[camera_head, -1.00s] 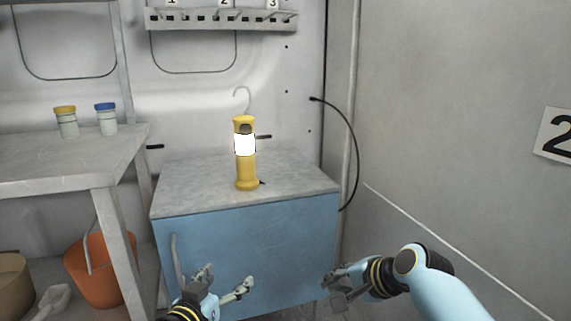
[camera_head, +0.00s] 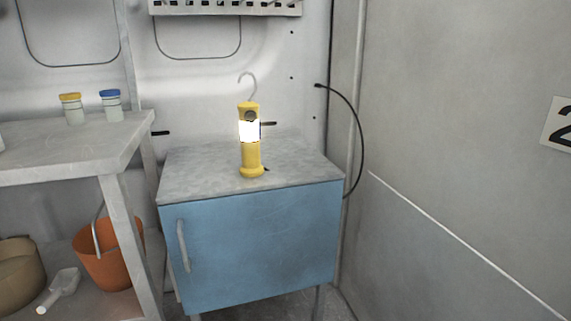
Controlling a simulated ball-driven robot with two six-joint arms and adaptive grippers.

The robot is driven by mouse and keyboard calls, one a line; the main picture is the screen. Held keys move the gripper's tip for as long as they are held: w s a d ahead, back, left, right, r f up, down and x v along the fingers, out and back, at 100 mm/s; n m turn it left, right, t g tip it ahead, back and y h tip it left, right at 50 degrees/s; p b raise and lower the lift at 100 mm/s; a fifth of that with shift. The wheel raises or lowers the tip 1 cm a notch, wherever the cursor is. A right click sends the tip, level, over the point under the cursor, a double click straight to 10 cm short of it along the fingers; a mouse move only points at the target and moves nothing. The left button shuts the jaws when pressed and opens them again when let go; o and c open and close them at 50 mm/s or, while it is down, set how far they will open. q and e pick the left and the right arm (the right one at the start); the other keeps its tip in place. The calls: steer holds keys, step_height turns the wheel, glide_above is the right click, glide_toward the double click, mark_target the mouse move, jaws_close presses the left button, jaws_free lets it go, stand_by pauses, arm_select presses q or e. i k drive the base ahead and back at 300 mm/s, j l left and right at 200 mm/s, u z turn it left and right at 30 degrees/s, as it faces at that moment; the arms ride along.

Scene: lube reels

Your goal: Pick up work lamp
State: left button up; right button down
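The work lamp (camera_head: 251,163) is yellow with a lit white band and a grey hook on top. It stands upright on the grey top of the blue cabinet (camera_head: 262,250), near the middle of that top. Neither of my grippers shows in the head view now, so I cannot see where they are relative to the lamp.
Left of the cabinet is a grey bench (camera_head: 70,145) with two jars, one yellow-lidded (camera_head: 74,112) and one blue-lidded (camera_head: 112,108). Below are an orange bucket (camera_head: 112,262) and a scoop (camera_head: 60,288). A black cable (camera_head: 357,130) hangs at the right corner. The cabinet top around the lamp is clear.

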mark_target(252, 167)
steer(key=i+j, duration=0.2)
steer(key=j, duration=0.2)
steer(key=i+j, duration=0.45)
steer(key=j, duration=0.3)
